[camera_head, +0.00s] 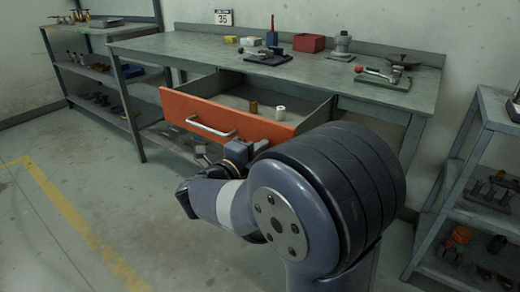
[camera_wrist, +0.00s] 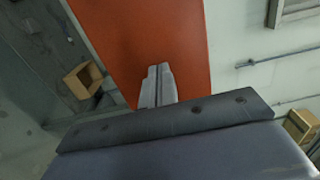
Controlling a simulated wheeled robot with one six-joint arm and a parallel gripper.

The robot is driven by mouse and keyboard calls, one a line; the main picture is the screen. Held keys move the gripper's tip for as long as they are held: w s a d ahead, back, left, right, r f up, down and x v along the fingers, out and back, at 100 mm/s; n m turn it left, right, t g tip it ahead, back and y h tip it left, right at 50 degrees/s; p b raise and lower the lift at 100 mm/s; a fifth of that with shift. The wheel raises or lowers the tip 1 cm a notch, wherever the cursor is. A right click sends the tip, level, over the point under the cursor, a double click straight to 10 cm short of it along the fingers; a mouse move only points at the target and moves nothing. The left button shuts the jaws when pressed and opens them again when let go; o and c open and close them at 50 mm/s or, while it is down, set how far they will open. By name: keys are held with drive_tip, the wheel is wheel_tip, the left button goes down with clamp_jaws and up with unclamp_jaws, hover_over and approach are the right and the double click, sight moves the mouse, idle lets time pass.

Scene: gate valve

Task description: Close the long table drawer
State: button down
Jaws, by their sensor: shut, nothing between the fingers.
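The long drawer with an orange front (camera_head: 260,120) stands pulled out from under the grey table (camera_head: 195,48). A pale bar handle (camera_head: 212,130) is on its front. A small brown cylinder (camera_head: 253,107) and a white cylinder (camera_head: 280,113) stand inside it. My gripper shows in the wrist view (camera_wrist: 159,70) with its two fingers shut together and empty. The orange front (camera_wrist: 130,30) fills the view behind the fingertips. I cannot tell whether they touch it. In the head view my arm is in front of the drawer and partly hides its right lower part.
On the tabletop are a red box (camera_head: 308,42), a blue item on a dark base (camera_head: 270,40) and a green plate with a red-handled part (camera_head: 383,77). Shelves stand at left (camera_head: 95,75) and right (camera_head: 475,212). The floor at left, with a yellow line (camera_head: 75,218), is clear.

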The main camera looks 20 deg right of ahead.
drive_tip(key=p+x, duration=0.1)
drive_tip(key=x, duration=2.5)
drive_tip(key=shift+w+d+p, duration=0.2)
drive_tip(key=shift+d+p, duration=0.1)
drive_tip(key=shift+r, duration=0.1)
drive_tip(key=shift+d+r, duration=0.1)
drive_tip(key=shift+r, duration=0.05)
